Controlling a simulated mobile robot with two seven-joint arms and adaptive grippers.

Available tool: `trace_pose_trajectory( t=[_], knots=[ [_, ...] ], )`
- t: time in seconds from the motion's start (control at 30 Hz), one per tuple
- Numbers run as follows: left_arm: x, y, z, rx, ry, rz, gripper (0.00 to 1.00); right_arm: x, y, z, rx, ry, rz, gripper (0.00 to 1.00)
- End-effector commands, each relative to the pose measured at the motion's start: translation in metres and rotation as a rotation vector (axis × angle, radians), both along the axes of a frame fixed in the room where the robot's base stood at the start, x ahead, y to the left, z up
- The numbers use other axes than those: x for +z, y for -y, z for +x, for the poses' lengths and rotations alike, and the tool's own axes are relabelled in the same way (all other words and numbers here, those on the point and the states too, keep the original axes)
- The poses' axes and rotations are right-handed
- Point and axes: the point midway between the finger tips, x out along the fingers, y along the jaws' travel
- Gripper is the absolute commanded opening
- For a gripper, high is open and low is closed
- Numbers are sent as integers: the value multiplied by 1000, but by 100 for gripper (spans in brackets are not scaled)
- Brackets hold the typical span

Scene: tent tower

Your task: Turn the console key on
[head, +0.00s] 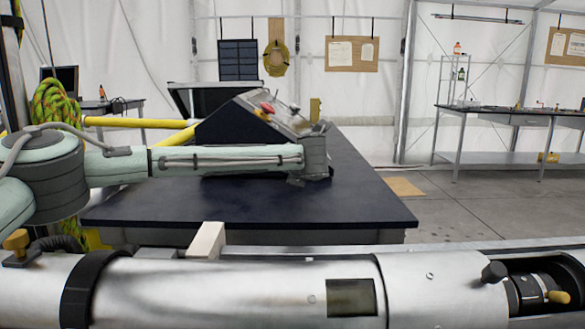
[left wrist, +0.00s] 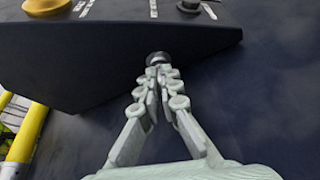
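The console (head: 240,125) is a dark box with a sloped panel, standing on a dark table (head: 350,200). A red knob (head: 267,107) shows on the panel. My left gripper (head: 316,178) is at the console's right end; its fingers are hard to make out in the head view. In the left wrist view, my left gripper's fingers (left wrist: 160,82) are drawn together at a small dark round fitting, apparently the console key (left wrist: 157,58), by the console's lower edge. The tips hide most of it, and its turn angle cannot be read. My right gripper is not in view.
A large silver cylinder (head: 220,290) lies across the front. Yellow bars (head: 130,122) run left of the console, and one shows in the left wrist view (left wrist: 26,132). The tabletop right of the console is clear. A workbench (head: 505,115) stands at the back right.

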Motion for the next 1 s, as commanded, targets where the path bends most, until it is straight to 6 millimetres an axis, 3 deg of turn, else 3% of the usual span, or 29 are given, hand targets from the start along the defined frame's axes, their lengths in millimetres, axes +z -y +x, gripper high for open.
trace_pose_trajectory(
  t=[0.4, 1.0],
  knots=[
    [-1, 3, 0, 0, 0, 243, 0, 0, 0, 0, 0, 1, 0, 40],
    [-2, 3, 0, 0, 0, 298, 0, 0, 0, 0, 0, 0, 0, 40]
  ],
)
